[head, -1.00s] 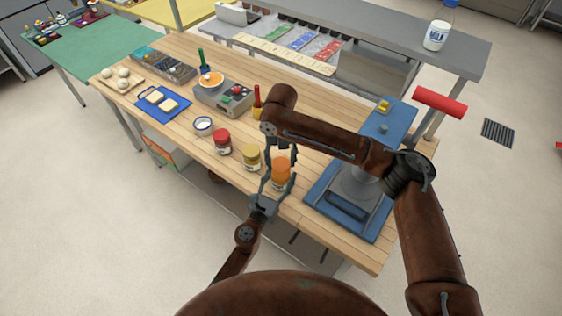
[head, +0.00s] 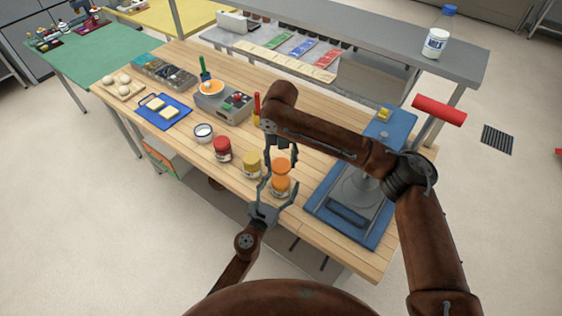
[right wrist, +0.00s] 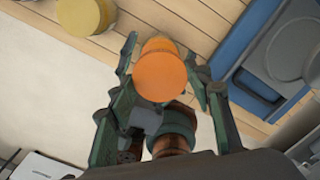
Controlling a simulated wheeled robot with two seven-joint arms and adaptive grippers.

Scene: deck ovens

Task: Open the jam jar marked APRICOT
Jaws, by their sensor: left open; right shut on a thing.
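The orange jar (head: 280,187) stands near the table's front edge. Its label is too small to read. Its orange lid (head: 282,164) is in my right gripper (head: 282,156), which comes from above and is shut on it. The lid appears raised just above the jar; in the right wrist view the orange disc (right wrist: 160,78) covers part of the jar (right wrist: 158,45). My left gripper (head: 279,188) is open, with its fingers spread on both sides of the jar. Its palm is at the jar's front side.
A yellow-lidded jar (head: 252,164) and a red-lidded jar (head: 222,149) stand to the left.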

